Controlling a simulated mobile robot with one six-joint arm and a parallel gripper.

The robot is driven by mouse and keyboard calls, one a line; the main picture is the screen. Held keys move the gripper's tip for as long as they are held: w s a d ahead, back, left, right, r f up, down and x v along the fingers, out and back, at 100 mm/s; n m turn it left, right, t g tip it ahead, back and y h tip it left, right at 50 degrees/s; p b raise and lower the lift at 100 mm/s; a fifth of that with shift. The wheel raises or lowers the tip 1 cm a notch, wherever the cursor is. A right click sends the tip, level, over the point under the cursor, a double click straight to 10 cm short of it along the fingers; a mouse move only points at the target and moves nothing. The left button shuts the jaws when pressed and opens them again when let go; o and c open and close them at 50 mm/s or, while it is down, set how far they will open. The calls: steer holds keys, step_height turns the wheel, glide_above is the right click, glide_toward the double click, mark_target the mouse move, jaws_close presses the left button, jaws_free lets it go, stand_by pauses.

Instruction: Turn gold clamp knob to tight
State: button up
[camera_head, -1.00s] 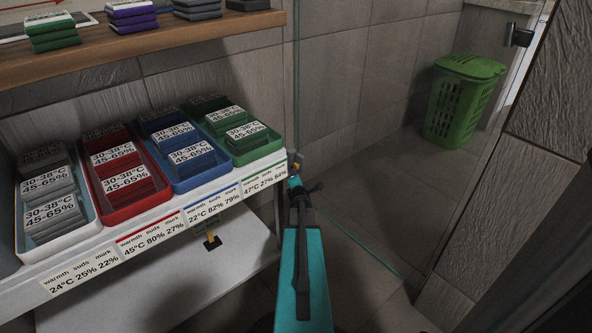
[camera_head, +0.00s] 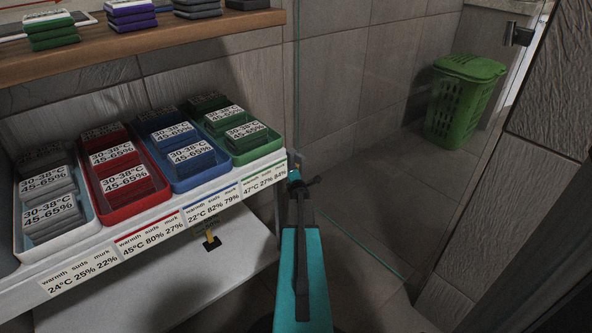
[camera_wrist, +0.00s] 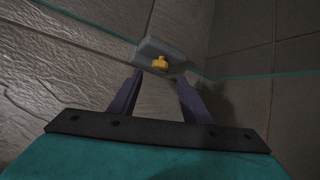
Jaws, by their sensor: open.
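The gold clamp knob (camera_wrist: 160,63) shows in the wrist view on the underside or face of a grey clamp block (camera_wrist: 168,50) at a glass panel's edge. My gripper (camera_wrist: 158,98) is open, with its two dark fingers apart and pointing at the knob. The knob appears beyond the fingertips, in line with the gap between them; I cannot tell the exact distance. In the head view my gripper (camera_head: 299,183) is at the end of my teal arm, beside the shelf's right end. The knob is not clearly visible there.
A white shelf with labelled trays, such as the green tray (camera_head: 262,152), lies close left of my arm. A small black and gold fitting (camera_head: 211,241) hangs below it. A green basket (camera_head: 462,100) stands behind glass at right.

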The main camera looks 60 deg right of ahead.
steer(key=x, duration=0.7)
steer(key=shift+d, duration=0.2)
steer(key=shift+w, duration=0.1)
steer(key=c, duration=0.9)
steer(key=shift+d, duration=0.2)
steer(key=shift+c, duration=0.6)
steer(key=shift+a, duration=0.15)
steer(key=shift+f+b, duration=0.1)
steer(key=shift+b, duration=0.2)
steer(key=shift+a+f+h+b, duration=0.15)
steer(key=shift+h+b, duration=0.15)
steer(key=shift+b, duration=0.7)
